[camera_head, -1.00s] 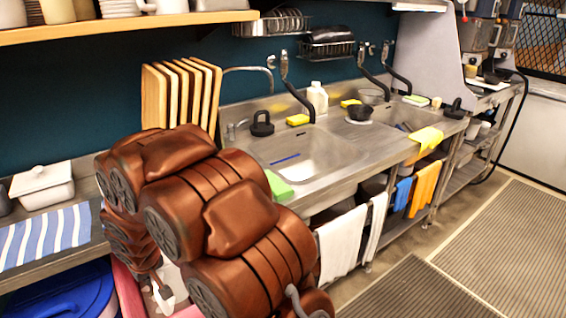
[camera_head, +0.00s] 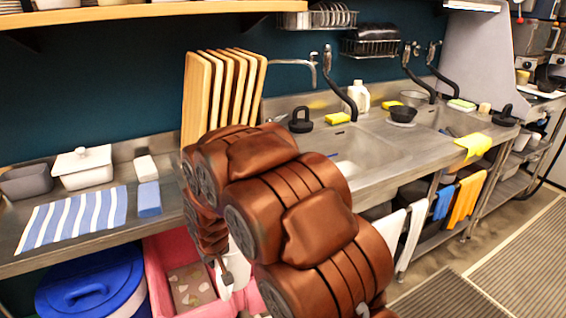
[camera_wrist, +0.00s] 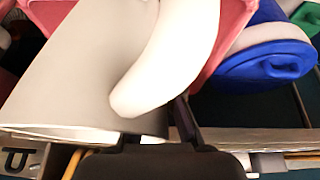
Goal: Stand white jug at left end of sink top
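A white jug (camera_wrist: 70,75) with a thick curved handle fills the left and middle of the wrist view, its rim toward the bottom left. My gripper (camera_wrist: 186,120) is at the handle and appears shut on it. In the head view a small part of the white jug (camera_head: 226,278) shows low beside my brown arm, in front of the pink crate; my arm hides most of the gripper there. The metal sink top (camera_head: 400,160) runs along the wall to the right. Its left end, near the upright wooden boards (camera_head: 208,95), is partly hidden by my arm.
A black-handled plug (camera_head: 300,120), yellow sponge (camera_head: 337,118) and white bottle (camera_head: 358,97) stand at the back of the sink top. The left counter holds a striped cloth (camera_head: 72,218) and white lidded dish (camera_head: 82,167). A pink crate (camera_head: 160,270) and blue lid (camera_head: 90,290) are below.

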